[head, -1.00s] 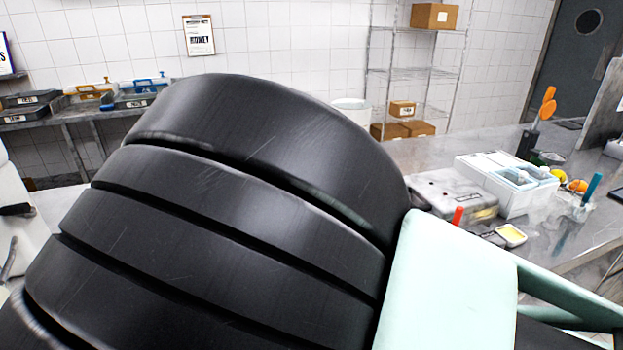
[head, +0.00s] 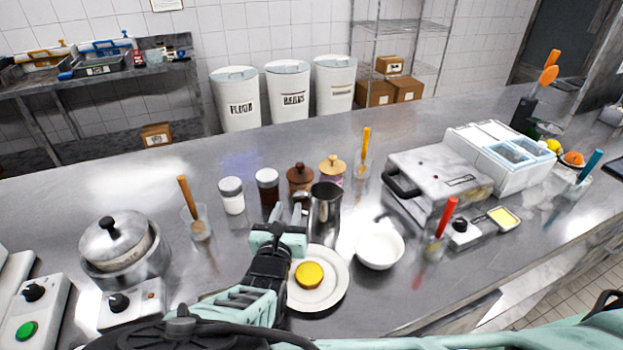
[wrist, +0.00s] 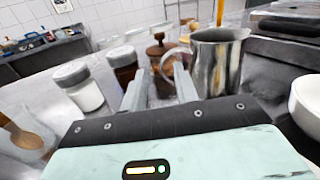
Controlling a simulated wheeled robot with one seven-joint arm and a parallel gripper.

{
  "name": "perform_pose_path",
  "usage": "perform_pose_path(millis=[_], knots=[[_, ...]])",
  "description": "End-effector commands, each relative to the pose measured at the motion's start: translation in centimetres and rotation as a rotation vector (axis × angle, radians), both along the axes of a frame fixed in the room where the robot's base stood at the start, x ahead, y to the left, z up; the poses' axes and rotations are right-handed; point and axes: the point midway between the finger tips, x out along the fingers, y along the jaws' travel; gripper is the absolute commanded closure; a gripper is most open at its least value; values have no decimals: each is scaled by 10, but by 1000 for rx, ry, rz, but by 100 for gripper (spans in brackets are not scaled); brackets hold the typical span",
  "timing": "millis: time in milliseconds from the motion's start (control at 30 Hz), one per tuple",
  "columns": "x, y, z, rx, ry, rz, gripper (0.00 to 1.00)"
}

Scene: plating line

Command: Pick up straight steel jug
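The straight steel jug (head: 326,212) stands upright on the counter behind the white plate, with its handle turned to the left. In the wrist view the jug (wrist: 220,65) is just right of and beyond the fingers, its handle loop close to the right finger's tip. My gripper (head: 298,212) is at the jug's left, near side. In the wrist view the gripper (wrist: 160,80) has its two fingers apart with nothing visibly held between them. Whether the right finger touches the handle I cannot tell.
A plate (head: 336,297) with a yellow-topped item lies under the gripper's right side. A white bowl (head: 380,247) stands right of the jug. Jars (head: 231,195) and a brown lidded pot (head: 300,178) stand close behind. A press-like appliance (head: 435,180) is farther right.

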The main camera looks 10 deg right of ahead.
Motion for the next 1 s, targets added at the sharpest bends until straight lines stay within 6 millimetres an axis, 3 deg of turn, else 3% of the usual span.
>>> perform_pose_path(millis=[67,700,1000], knots=[[0,-1,-14,-3,1,0,70],[68,-23,-11,1,1,-2,70],[71,-23,-12,1,1,-1,73]])
